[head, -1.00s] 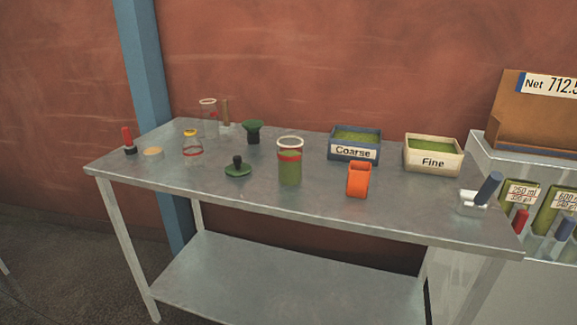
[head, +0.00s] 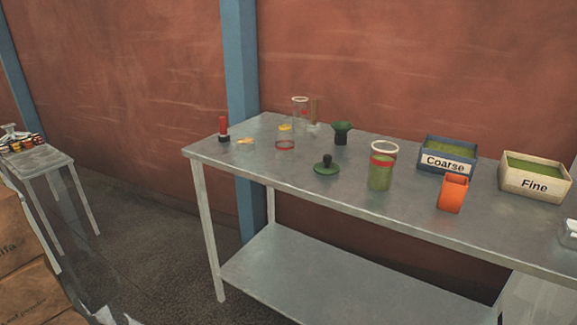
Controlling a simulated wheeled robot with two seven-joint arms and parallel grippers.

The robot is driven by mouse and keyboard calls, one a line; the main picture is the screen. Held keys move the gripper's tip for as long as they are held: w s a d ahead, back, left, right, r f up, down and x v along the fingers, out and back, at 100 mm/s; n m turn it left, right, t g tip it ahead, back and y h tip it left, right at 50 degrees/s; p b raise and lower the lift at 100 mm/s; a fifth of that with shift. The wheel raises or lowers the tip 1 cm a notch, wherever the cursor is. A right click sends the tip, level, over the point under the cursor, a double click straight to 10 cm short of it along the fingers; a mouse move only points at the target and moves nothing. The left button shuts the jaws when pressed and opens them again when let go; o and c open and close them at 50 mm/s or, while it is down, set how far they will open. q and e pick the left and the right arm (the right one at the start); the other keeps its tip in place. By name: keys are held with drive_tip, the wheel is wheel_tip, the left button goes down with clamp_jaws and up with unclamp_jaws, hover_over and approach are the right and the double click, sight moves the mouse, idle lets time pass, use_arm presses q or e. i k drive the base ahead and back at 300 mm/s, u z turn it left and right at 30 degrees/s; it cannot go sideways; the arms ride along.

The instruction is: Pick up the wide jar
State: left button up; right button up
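Several jars stand upright on the metal table (head: 330,212). The widest-looking is a clear jar with a white rim and a red band, filled with green powder (head: 381,173), near the middle front. A smaller clear jar with a yellow rim and red band (head: 285,138) stands to its left. No label shows which is the wide jar. Neither of my grippers is in view.
Near the jars are a dark green lidlike disc with a knob (head: 326,169), a green funnel (head: 342,132), an orange scoop (head: 452,194) and a red-handled tool (head: 223,129). Coarse (head: 447,155) and Fine (head: 534,178) bins stand right. Crates (head: 25,250) and a small table (head: 38,160) are left.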

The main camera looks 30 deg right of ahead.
sight(383, 157)
drive_tip(key=u, duration=0.25)
drive_tip(key=i, duration=1.7)
drive_tip(key=z, duration=3)
